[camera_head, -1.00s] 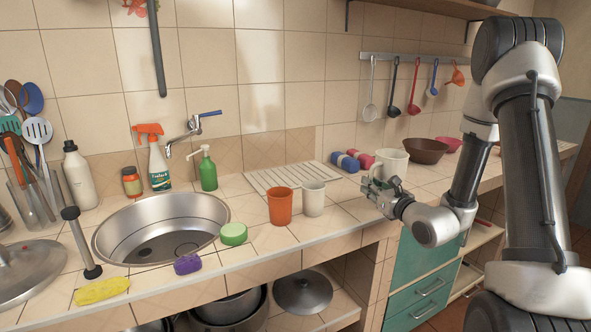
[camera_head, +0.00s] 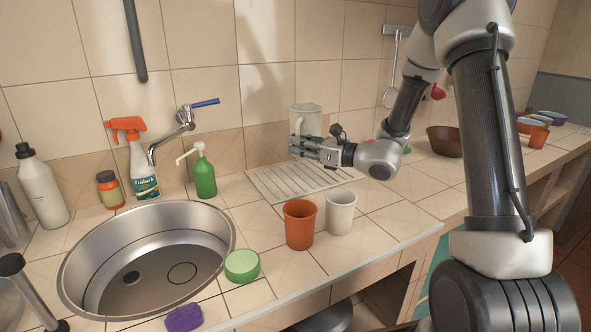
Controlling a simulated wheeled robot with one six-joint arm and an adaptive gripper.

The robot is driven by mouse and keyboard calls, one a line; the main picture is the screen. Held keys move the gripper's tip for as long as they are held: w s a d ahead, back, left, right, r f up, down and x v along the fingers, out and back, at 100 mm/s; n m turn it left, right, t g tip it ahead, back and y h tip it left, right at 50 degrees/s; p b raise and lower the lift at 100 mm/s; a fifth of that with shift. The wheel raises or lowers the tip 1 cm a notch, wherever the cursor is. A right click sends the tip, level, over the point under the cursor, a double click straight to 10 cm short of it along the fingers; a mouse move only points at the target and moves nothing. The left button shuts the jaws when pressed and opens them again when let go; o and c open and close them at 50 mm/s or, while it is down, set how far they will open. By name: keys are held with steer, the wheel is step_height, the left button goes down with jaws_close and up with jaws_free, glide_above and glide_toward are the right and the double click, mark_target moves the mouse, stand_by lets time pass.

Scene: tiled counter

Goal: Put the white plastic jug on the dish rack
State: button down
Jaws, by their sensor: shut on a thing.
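The white plastic jug (camera_head: 308,117) is upright above the back of the dish rack. My gripper (camera_head: 303,146) is shut on it, with the fingers at its lower front below the handle. The fingers hide the jug's bottom, so I cannot tell whether it touches anything. The dish rack (camera_head: 275,184) is a flat, white, slatted board set on the counter against the tiled wall. Its visible slats are bare.
An orange cup (camera_head: 299,225) and a white cup (camera_head: 340,212) stand in front of the rack. A green soap pump (camera_head: 203,172) stands to its left, by the sink (camera_head: 76,268). A brown bowl (camera_head: 443,141) is further right along the counter.

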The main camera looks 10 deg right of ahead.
step_height(320, 180, down, 7)
stand_by(0.3)
steer(key=shift+f, duration=0.1)
steer(key=c, duration=1.5)
jaws_free()
steer(key=shift+s+d, duration=0.15)
steer(key=shift+d, duration=0.05)
steer(key=v, duration=1.1)
steer(key=shift+s+d, duration=0.25)
